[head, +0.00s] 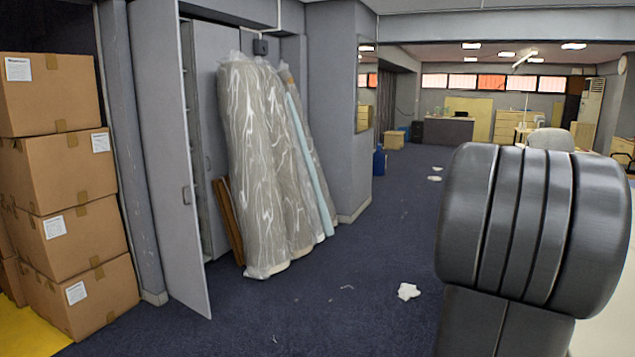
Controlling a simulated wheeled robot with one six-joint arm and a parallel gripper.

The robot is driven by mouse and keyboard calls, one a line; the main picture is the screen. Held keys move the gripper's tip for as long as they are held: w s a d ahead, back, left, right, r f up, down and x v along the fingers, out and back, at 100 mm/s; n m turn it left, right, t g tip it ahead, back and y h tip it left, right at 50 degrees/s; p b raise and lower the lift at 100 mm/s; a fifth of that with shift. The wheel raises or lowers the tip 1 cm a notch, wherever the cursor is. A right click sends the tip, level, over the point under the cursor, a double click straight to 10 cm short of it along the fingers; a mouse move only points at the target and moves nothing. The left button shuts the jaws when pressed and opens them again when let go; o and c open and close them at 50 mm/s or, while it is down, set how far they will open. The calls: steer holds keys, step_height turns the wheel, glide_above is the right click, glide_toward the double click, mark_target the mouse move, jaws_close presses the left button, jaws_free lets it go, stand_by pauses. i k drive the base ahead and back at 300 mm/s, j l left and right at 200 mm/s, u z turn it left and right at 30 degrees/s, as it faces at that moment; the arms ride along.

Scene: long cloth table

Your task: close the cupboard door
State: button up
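A tall grey cupboard door (165,130) stands open at the left in the head view. A dark gap shows between the open door and this panel. Large dark rounded parts at the right look like my own arm. My gripper is not in view.
Plastic-wrapped rolls (255,150) lean at the cupboard's right side, with a brown board (228,222) beside them. Stacked cardboard boxes (75,165) stand left of the door. A white scrap (408,291) lies on the blue carpet (330,290). The carpet before the door is mostly clear.

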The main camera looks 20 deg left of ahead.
mark_target(153, 30)
steer(key=u, duration=1.6)
